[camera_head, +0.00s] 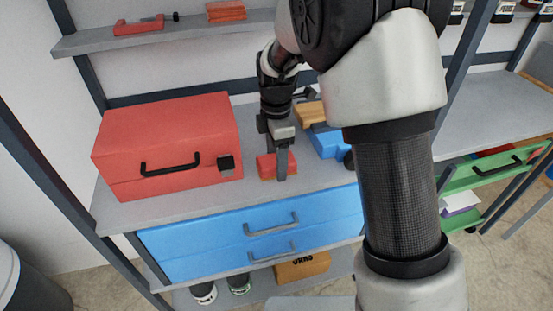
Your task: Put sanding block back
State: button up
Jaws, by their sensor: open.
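A small red-orange block (265,168), which looks like the sanding block, lies on the grey shelf (210,207) just right of the red toolbox. My gripper (282,172) is open and points down at the block. One finger stands in front of the block and hides its right part. The other finger is hidden, so I cannot tell whether the fingers touch the block. A similar orange block (226,11) lies on the upper shelf (185,33).
The closed red toolbox (165,130) stands left of my gripper. A blue tool (327,143) and a wooden-looking item (311,113) lie close on its right. A red tool (139,27) sits on the upper shelf. Blue drawers (200,247) are below. My arm hides the right side.

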notch_tip(320, 180, up, 11)
jog(key=p, duration=0.2)
jog(key=s+d+r+m+t, duration=0.2)
jog(key=s+d+r+m, duration=0.3)
jog(key=r, duration=0.2)
jog(key=s+d+r+m+t, duration=0.1)
jog(key=s+d+m, duration=0.3)
jog(key=s+m, duration=0.4)
jog(key=s+d+r+m+t, duration=0.1)
jog(key=s+d+m+t, duration=0.1)
jog(key=s+d+m, duration=0.3)
jog(key=s+m, duration=0.3)
jog(key=s, duration=0.2)
jog(key=shift+d+r+t, duration=0.2)
jog(key=shift+r+t, duration=0.05)
jog(key=shift+t, duration=0.05)
jog(key=shift+d, duration=0.1)
